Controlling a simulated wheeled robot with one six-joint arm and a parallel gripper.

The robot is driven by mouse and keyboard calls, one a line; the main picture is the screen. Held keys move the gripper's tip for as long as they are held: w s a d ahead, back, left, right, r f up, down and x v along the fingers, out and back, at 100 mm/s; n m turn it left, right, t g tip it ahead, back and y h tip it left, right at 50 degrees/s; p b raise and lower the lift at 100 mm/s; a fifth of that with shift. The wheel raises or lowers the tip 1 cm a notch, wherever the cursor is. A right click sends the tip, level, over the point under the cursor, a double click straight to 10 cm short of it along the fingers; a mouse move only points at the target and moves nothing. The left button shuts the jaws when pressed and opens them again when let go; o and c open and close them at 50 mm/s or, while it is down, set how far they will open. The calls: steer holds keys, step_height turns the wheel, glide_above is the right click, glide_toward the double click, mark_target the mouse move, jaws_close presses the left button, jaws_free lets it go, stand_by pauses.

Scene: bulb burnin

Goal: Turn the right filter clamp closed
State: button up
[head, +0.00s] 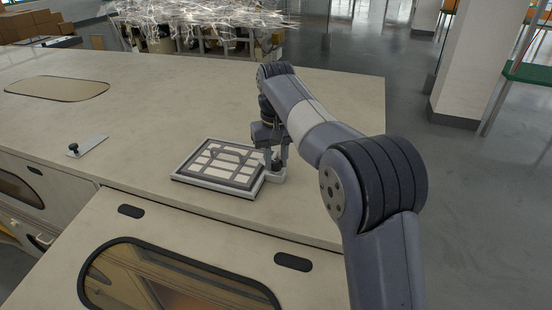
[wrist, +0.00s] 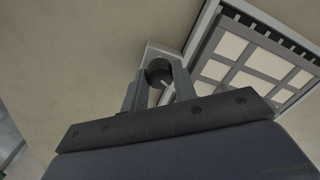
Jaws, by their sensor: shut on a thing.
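A filter (head: 220,163) with a grid of pale panes sits in a light frame on the counter. It also shows at the upper right of the wrist view (wrist: 245,60). The right clamp's dark round knob (wrist: 159,72) stands on a pale base at the filter's side. In the head view the base (head: 276,176) shows at the filter's right corner, and the knob is mostly hidden by my fingers. My gripper (head: 274,160) points down over the clamp. Its two fingers (wrist: 157,88) are shut on the knob, one on each side. A light mark shows on the knob's face.
A small pale plate with a dark knob (head: 73,148) lies on the counter at the left. The counter (head: 190,95) is otherwise mostly clear, with an oval inset (head: 57,88) at the back left. Its edge runs close in front of the filter.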

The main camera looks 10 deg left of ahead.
mark_target(276, 162)
steer(key=n, duration=0.5)
steer(key=shift+n, duration=0.3)
stand_by(0.4)
steer(key=o, duration=1)
step_height(276, 162, up, 11)
steer(key=shift+f, duration=0.15)
steer(key=shift+f, duration=0.1)
stand_by(0.3)
steer(key=shift+f, duration=5.3)
